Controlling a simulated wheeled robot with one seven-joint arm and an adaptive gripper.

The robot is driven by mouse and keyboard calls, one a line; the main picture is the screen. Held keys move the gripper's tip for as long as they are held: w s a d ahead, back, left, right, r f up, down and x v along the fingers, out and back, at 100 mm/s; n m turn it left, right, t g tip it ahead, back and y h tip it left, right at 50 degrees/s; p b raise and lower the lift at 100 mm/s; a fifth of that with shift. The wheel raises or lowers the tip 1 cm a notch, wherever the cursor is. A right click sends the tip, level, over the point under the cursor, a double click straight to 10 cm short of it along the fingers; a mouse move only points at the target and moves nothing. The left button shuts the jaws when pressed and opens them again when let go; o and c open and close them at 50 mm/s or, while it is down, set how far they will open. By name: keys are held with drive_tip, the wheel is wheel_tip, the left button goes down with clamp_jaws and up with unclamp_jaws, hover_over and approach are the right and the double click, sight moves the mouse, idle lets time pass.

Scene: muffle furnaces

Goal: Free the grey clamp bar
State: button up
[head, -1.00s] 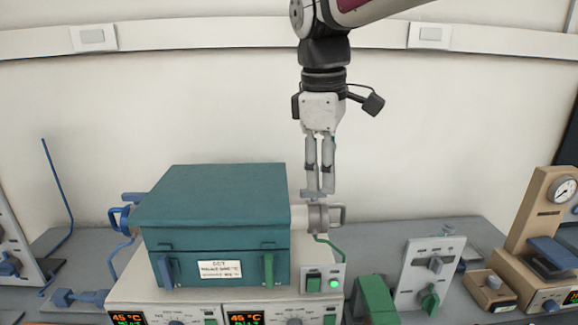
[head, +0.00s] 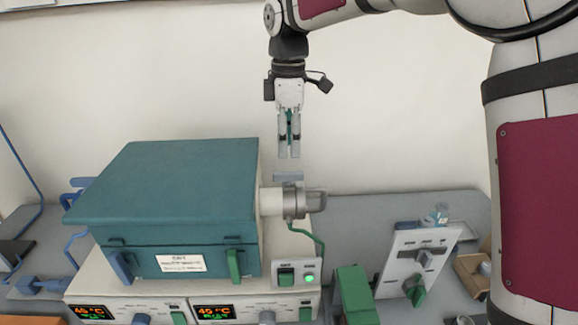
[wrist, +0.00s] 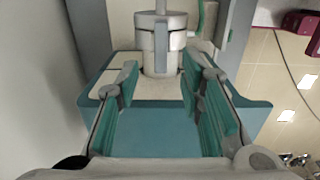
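The grey clamp bar (head: 288,177) is a short flat piece standing above the grey clamp ring (head: 293,204). The ring sits around the pale tube on the right side of the teal furnace (head: 185,190). My gripper (head: 289,155) points down above the bar, with a small gap between fingertips and bar in the head view. In the wrist view my gripper (wrist: 160,108) has its green-padded fingers apart and nothing held between them. A grey upright strip on a pale cylinder shows beyond the fingers there; I cannot tell if it is the bar.
A green block (head: 353,295) and a tilted white panel with knobs (head: 417,262) stand to the right. The wall side above the furnace is clear.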

sight(288, 173)
wheel_tip(288, 173, down, 7)
drive_tip(key=shift+f+p, duration=0.2)
drive_tip(key=shift+p, duration=0.15)
drive_tip(key=shift+c, duration=0.2)
clamp_jaws()
